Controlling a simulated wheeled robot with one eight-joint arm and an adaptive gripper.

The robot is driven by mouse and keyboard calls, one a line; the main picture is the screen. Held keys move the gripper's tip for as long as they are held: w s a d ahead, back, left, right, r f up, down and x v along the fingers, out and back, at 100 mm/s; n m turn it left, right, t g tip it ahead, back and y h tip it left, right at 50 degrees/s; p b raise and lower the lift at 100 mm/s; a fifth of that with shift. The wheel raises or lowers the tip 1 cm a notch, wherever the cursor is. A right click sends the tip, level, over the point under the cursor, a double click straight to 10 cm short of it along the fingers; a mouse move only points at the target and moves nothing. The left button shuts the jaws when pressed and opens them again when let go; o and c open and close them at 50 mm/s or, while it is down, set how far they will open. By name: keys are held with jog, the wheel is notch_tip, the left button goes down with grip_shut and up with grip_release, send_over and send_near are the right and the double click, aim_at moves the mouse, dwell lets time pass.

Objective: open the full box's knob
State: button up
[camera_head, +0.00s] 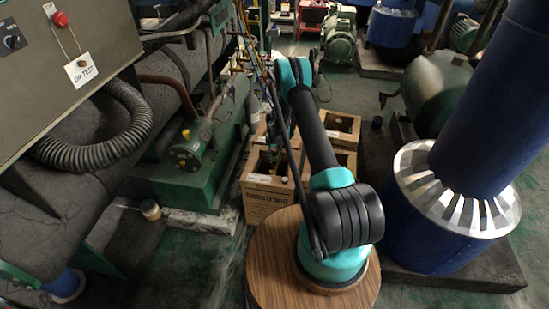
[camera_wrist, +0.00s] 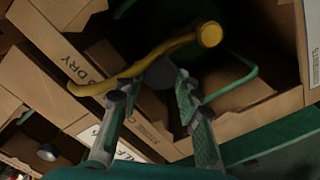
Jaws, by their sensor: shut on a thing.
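In the wrist view my gripper (camera_wrist: 153,88) reaches into an open cardboard box (camera_wrist: 272,118), its two fingers closed around a small grey knob (camera_wrist: 160,74). The knob sits on a dark green cylinder (camera_wrist: 225,35) inside the box, partly in shadow. A yellow hose (camera_wrist: 135,72) with a round yellow end crosses just beyond the fingertips. No label reading "full" is legible. In the head view my arm stands over the boxes, and my gripper and the knob cannot be made out.
A box marked DRY (camera_wrist: 62,55) and one with a partly hidden label ending in ALF (camera_wrist: 85,135) adjoin this box. In the head view the wooden boxes (camera_head: 268,205) stand between green machinery (camera_head: 195,150) at left and a blue column (camera_head: 480,110) at right.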

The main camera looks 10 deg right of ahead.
aim_at(274, 159)
jog(key=n, duration=0.4)
jog(key=shift+n, duration=0.3)
jog(key=n, duration=0.4)
dwell(0.3)
jog(key=o, duration=0.9)
jog(key=shift+c, duration=0.2)
jog(key=shift+r, duration=0.1)
notch_tip(274, 159, up, 12)
